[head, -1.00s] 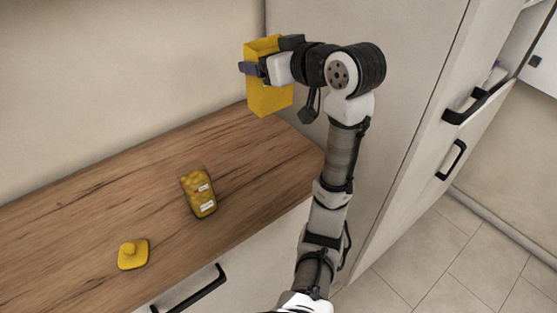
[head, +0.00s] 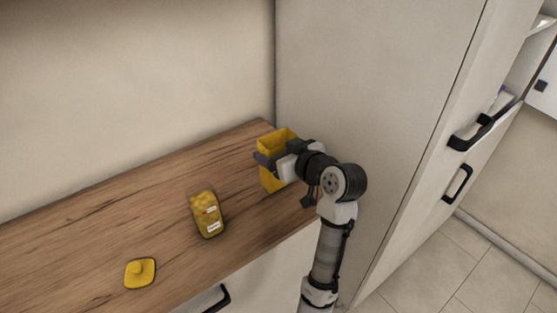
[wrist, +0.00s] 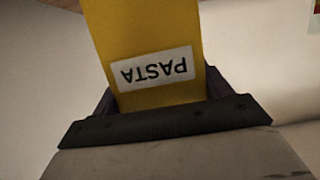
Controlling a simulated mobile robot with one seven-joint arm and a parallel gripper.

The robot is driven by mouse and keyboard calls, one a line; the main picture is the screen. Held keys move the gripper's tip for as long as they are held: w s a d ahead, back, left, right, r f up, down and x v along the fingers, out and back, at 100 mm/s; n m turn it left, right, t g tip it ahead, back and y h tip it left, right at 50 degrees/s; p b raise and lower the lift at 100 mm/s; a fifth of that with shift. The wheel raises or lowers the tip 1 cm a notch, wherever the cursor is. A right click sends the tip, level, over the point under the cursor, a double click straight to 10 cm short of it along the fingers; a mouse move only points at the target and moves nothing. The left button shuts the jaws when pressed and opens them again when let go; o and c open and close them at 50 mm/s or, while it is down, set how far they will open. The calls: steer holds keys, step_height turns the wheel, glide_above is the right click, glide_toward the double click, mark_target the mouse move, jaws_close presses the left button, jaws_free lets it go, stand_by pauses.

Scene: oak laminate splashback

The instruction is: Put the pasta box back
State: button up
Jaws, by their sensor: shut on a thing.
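The pasta box (head: 272,180) is a tall yellow box with an open top. It is at the back right end of the wooden counter, close to the tall cabinet side. My gripper (head: 270,162) is shut on it from the right. In the wrist view the box (wrist: 143,35) fills the space between the fingers (wrist: 165,112), and its white PASTA label appears upside down. I cannot tell whether the base of the box touches the counter, as my gripper partly hides it.
On the counter (head: 90,235) stands a filled yellow container (head: 207,214) with white labels, left of the box. A yellow lid with a knob (head: 140,272) lies nearer the front. The tall cabinet (head: 370,90) bounds the right side. The counter's back left is clear.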

steer(key=shift+f, duration=1.75)
steer(key=shift+f, duration=0.1)
steer(key=shift+f, duration=0.15)
steer(key=o, duration=1.1)
steer(key=shift+s+d+r, duration=0.1)
steer(key=shift+r, duration=0.2)
steer(key=b+v, duration=0.2)
steer(key=v, duration=0.9)
steer(key=shift+s+d+r, duration=0.15)
steer(key=shift+s, duration=0.15)
